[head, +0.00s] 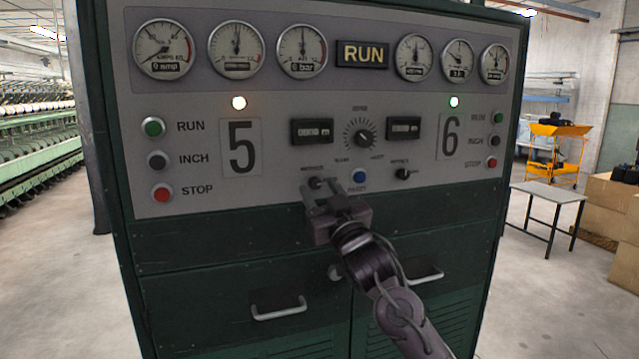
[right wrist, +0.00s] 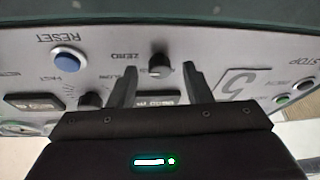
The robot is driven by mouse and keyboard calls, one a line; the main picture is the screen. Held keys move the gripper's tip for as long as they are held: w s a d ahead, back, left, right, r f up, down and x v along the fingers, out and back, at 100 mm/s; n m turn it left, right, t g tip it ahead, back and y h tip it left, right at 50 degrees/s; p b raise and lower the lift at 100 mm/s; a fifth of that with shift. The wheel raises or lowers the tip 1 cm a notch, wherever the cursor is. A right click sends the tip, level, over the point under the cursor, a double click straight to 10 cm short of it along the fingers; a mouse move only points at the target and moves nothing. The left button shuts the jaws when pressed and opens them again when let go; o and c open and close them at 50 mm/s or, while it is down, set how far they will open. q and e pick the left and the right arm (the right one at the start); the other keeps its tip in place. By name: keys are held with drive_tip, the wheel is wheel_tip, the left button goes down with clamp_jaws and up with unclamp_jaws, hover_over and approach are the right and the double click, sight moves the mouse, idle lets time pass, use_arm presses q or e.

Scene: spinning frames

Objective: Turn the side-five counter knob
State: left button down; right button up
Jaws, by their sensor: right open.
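The side-five counter knob (head: 315,183) is a small dark knob on the grey panel, below the left counter window (head: 311,131) and right of the large 5. My right gripper (head: 321,196) is open in front of the panel, just below this knob, and its fingers partly hide the lettering there. In the upside-down right wrist view the knob (right wrist: 160,66) shows between the two finger tips of the gripper (right wrist: 157,76), by the word ZERO. The fingers look apart from it; contact cannot be told. My left gripper is not in view.
A blue reset button (head: 358,176) sits just right of the knob. The central dial (head: 363,137) and the side-six knob (head: 402,174) are also near. Run, inch and stop buttons (head: 161,192) line the left side. Drawers with handles (head: 278,309) lie below.

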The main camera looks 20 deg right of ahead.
drive_tip(key=shift+w+r, duration=0.15)
drive_tip(key=shift+w, duration=0.2)
clamp_jaws()
